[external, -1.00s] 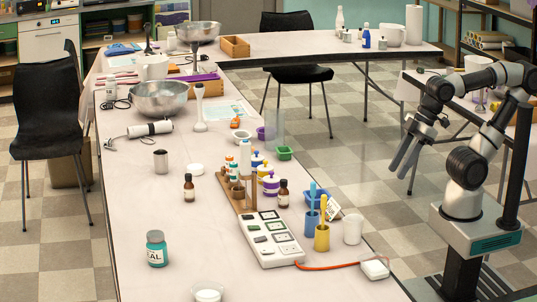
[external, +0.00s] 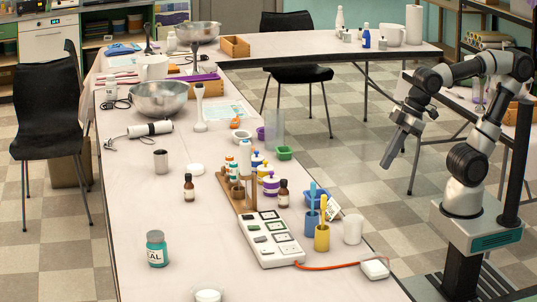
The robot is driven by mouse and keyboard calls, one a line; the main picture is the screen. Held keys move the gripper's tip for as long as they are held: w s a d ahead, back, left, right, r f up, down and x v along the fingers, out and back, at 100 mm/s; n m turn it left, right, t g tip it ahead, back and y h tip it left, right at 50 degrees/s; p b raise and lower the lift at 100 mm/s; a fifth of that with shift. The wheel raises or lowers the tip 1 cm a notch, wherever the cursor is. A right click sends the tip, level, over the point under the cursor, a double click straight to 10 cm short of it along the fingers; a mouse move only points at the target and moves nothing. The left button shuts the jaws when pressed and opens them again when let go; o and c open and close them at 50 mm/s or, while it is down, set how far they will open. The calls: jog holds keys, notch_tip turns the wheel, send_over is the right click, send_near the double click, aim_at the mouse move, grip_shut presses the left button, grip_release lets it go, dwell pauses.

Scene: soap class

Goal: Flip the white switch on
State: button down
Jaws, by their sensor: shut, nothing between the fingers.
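A white power strip (external: 268,240) lies on the near table, with several sockets and switch-like parts along its top; which part is the white switch, and its position, are too small to tell. An orange-red cord (external: 328,267) runs from the strip to a small white box (external: 375,268) near the table's right edge. My gripper (external: 386,164) is shut and empty. It hangs in the air at the right, pointing down, well up and to the right of the strip in the picture and apart from it.
A yellow cup (external: 321,239), a blue cup (external: 312,225) and a white cup (external: 353,229) stand right of the strip. A wooden rack (external: 243,206) with bottles adjoins its far end.

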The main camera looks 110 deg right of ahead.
jog(key=w+r+p, duration=0.2)
jog(key=w+r, duration=0.2)
jog(key=w, duration=0.7)
jog(key=g+p, duration=0.2)
jog(key=p, duration=0.3)
send_over(262, 251)
jog(key=s, duration=0.5)
notch_tip(262, 251, down, 9)
jog(key=shift+d+r, duration=0.15)
jog(key=shift+r, duration=0.05)
jog(key=shift+s, duration=0.1)
jog(key=shift+t, duration=0.3)
jog(key=b+x, duration=0.1)
jog(key=x, duration=0.3)
jog(key=b+x, duration=0.1)
jog(key=x, duration=0.4)
jog(key=s+b+x, duration=0.1)
jog(key=x, duration=0.4)
jog(key=shift+f, duration=0.1)
